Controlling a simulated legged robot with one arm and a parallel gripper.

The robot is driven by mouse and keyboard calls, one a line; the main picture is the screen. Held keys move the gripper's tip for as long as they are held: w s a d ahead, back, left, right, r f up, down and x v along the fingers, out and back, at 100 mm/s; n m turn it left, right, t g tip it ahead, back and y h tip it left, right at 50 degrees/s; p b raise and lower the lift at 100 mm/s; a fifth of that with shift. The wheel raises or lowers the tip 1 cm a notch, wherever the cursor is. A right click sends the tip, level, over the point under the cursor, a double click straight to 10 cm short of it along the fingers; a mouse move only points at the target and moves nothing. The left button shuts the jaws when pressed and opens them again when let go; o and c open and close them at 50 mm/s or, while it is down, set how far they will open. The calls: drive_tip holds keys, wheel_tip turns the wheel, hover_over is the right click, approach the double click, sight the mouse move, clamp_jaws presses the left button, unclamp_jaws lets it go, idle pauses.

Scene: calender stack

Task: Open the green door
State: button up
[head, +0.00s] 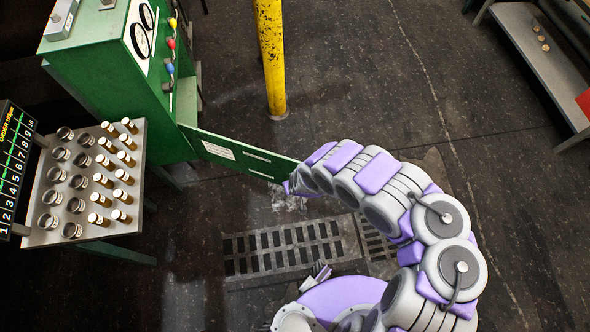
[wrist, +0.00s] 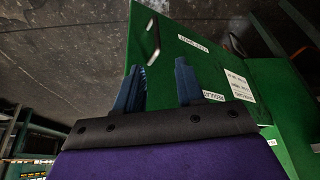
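The green door (head: 235,152) stands swung out from the green cabinet (head: 100,75) in the head view, its free end beside my gripper (head: 290,186). In the wrist view, the door (wrist: 200,70) fills the middle, with white labels and a light bar handle (wrist: 152,40) near its edge. My gripper (wrist: 160,70) has two blue fingers spread apart, with nothing held between them. The handle is beyond the fingertips, apart from them. The left finger overlaps the door's edge in the picture; I cannot tell if it touches.
A rack of jars and vials (head: 95,185) stands left of the door. A yellow post (head: 271,60) rises behind it. A floor grate (head: 290,247) lies below. A grey bench (head: 545,65) stands at the far right. The floor between post and bench is clear.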

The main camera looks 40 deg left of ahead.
drive_tip(key=shift+p+v, duration=1.25)
drive_tip(key=shift+v, duration=0.1)
